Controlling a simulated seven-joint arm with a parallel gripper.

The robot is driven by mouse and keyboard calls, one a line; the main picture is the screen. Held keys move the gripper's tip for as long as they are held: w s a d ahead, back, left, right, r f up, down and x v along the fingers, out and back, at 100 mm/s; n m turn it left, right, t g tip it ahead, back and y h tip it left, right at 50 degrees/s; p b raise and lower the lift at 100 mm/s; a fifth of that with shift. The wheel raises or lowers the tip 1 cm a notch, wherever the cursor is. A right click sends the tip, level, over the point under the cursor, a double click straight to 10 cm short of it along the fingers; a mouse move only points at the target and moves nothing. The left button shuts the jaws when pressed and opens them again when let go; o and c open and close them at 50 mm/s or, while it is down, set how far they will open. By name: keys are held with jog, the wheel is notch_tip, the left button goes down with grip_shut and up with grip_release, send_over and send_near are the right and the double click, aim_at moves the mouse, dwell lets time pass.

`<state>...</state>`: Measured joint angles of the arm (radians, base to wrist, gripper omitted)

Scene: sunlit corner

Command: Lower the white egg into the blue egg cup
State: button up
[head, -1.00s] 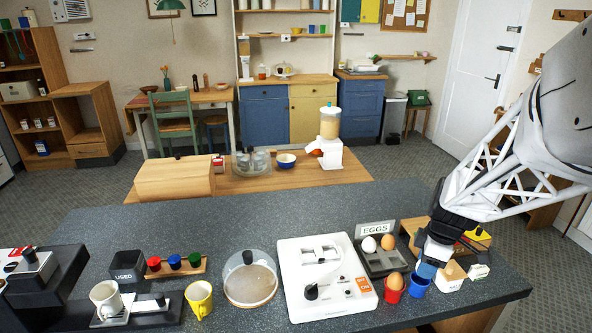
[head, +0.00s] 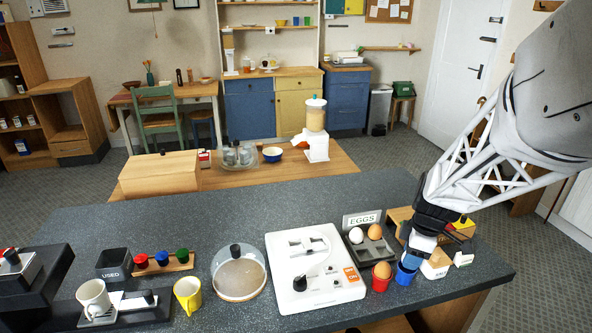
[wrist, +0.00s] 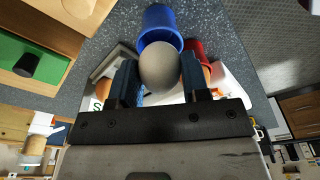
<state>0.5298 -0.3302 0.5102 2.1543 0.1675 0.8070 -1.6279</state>
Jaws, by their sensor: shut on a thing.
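My gripper (wrist: 160,82) is shut on the white egg (wrist: 160,68), which looks grey in the wrist view and sits between the two fingers. In the head view my gripper (head: 412,259) is just above and beside the blue egg cup (head: 404,277), and its fingers hide the held egg. In the wrist view the blue egg cup (wrist: 158,18) lies just past the egg, and the egg overlaps its near edge. I cannot tell whether egg and cup touch.
The red egg cup (head: 380,283) with a brown egg stands close left of the blue cup. The egg tray (head: 371,254) behind holds a white and a brown egg. A white appliance (head: 313,270) is further left.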

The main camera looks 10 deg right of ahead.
jog(key=shift+f, duration=0.95)
dwell(0.9)
jog(key=o, duration=0.7)
jog(key=shift+o, duration=0.2)
jog(key=shift+r, duration=0.1)
jog(key=shift+s+d+r, duration=0.15)
jog(key=shift+d+r, duration=0.05)
jog(key=shift+r, duration=1.7)
jog(key=shift+s+d+r, duration=0.1)
jog(key=shift+d+r, duration=0.05)
jog(key=shift+r, duration=1.75)
jog(key=s+a+r+m, duration=0.2)
jog(key=s+a+m, duration=0.1)
jog(key=a, duration=0.4)
jog(key=s+a+r+m+t, duration=0.1)
jog(key=s+a+r+m, duration=0.2)
jog(key=a, duration=0.5)
jog(key=s+a+r+m+h, duration=0.1)
jog(key=s+a+r+m, duration=0.2)
jog(key=s+a+m, duration=0.2)
jog(key=shift+s+a+r+t, duration=0.25)
jog(key=shift+s+a+t, duration=0.15)
jog(key=shift+s+a, duration=0.85)
